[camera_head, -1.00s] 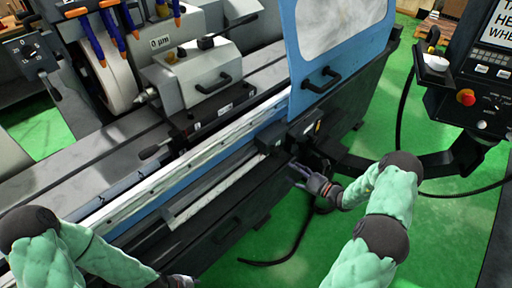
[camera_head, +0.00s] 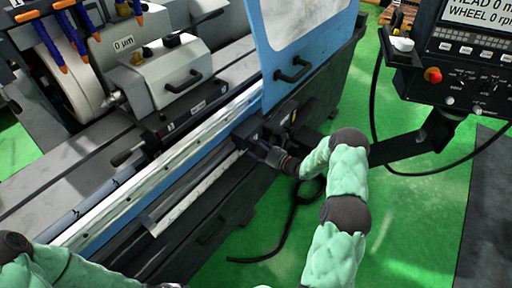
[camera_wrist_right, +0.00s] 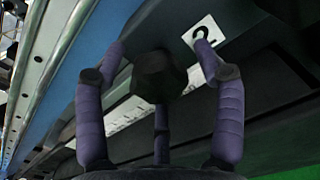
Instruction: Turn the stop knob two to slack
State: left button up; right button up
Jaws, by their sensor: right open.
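The stop knob two is a dark faceted knob (camera_wrist_right: 158,77) in the right wrist view, beside a white label with a black "2" (camera_wrist_right: 203,33). My right gripper (camera_wrist_right: 160,62) is open, with its purple-grey fingers spread on both sides of the knob and a third finger below it. I cannot tell whether any finger touches it. In the head view my right gripper (camera_head: 260,151) is at the black block on the machine's front rail, and the knob is hidden there.
The blue door with its black handle (camera_head: 293,70) stands just behind the block. The control panel (camera_head: 465,75) hangs at the right on a black arm (camera_head: 405,147). A black cable (camera_head: 290,225) lies on the green floor.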

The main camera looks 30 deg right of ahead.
jog(key=c, duration=1.2)
jog(key=shift+o, duration=0.2)
jog(key=shift+a, duration=0.1)
